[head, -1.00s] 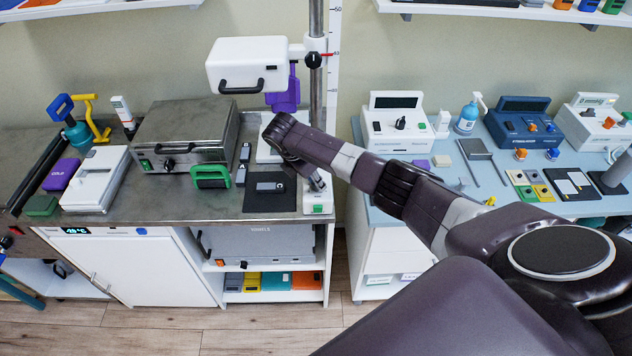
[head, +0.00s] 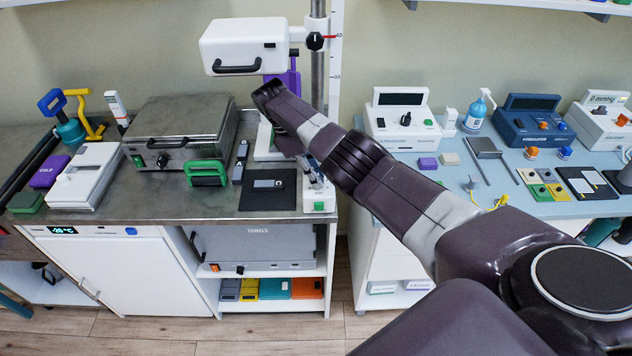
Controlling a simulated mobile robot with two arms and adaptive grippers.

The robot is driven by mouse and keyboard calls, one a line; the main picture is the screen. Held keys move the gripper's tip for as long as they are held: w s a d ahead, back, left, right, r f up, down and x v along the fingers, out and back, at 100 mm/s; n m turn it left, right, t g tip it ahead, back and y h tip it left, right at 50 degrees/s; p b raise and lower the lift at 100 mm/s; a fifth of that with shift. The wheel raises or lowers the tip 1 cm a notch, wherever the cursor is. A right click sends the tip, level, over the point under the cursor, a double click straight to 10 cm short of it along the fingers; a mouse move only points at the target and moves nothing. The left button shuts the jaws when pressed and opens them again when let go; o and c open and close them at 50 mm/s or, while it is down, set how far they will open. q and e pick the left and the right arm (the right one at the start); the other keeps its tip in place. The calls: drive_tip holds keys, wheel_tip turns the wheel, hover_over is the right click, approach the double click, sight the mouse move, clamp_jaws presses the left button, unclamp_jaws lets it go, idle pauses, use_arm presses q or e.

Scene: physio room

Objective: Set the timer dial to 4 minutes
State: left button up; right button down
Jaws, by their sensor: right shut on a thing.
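A small white unit with a green button (head: 319,203) stands at the right front corner of the steel counter (head: 150,208). It looks like the timer. Its dial and scale are hidden behind my gripper, so the setting cannot be read. My right gripper (head: 313,174) points down onto the top of this unit and is shut, apparently on the timer dial. The fingertips are small and partly covered by the wrist. My left gripper is not in view.
A white lamp head (head: 243,46) hangs on a metal pole behind my wrist. A steel heater box (head: 180,130), a green-handled item (head: 207,173) and a dark mat (head: 268,198) are left of the gripper. A blue table (head: 470,165) with devices stands right, beyond a gap.

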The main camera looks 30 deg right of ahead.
drive_tip(key=shift+m, duration=0.3)
drive_tip(key=c, duration=1.7)
unclamp_jaws()
